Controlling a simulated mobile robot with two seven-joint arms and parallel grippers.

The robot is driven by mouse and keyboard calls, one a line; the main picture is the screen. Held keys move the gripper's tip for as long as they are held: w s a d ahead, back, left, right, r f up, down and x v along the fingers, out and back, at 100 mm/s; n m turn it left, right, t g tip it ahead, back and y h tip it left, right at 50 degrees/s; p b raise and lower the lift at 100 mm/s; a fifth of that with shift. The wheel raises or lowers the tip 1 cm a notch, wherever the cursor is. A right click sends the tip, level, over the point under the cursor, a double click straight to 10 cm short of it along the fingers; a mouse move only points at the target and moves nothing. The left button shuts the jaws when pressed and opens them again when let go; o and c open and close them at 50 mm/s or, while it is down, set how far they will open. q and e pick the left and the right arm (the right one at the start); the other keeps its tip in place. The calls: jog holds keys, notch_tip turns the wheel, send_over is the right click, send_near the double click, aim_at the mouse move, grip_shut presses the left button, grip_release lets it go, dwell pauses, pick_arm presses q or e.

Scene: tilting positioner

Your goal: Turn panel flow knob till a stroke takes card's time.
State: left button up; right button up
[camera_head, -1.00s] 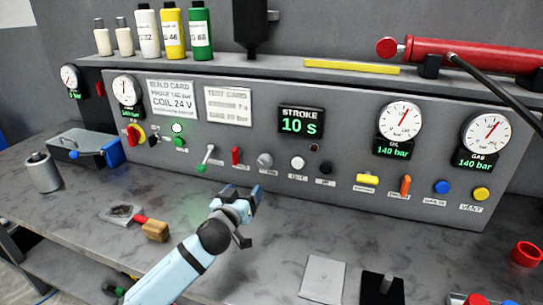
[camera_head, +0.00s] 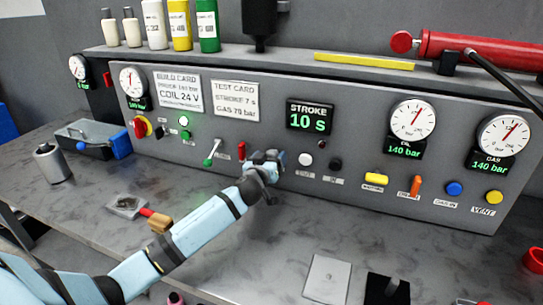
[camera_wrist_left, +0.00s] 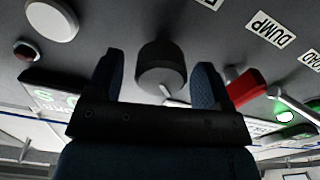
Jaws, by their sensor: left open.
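The grey flow knob (camera_wrist_left: 162,66) shows in the left wrist view between the two fingers of my left gripper (camera_wrist_left: 157,82). The fingers are open, one on each side, with a gap to the knob. In the head view my left gripper (camera_head: 268,163) is at the panel (camera_head: 330,172) and hides the knob. The test card (camera_head: 235,100) reads stroke 7 s and gas 70 bar. The stroke display (camera_head: 310,117) reads 10 s. My right gripper is not in view.
A brush (camera_head: 157,219) lies on the bench (camera_head: 250,240). The oil gauge display (camera_head: 403,149) reads 140 bar.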

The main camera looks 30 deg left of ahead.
pick_arm(q)
jog(key=shift+w+a, duration=0.15)
jog(key=shift+w, duration=0.45)
jog(key=c, duration=0.9)
jog(key=shift+m, duration=0.3)
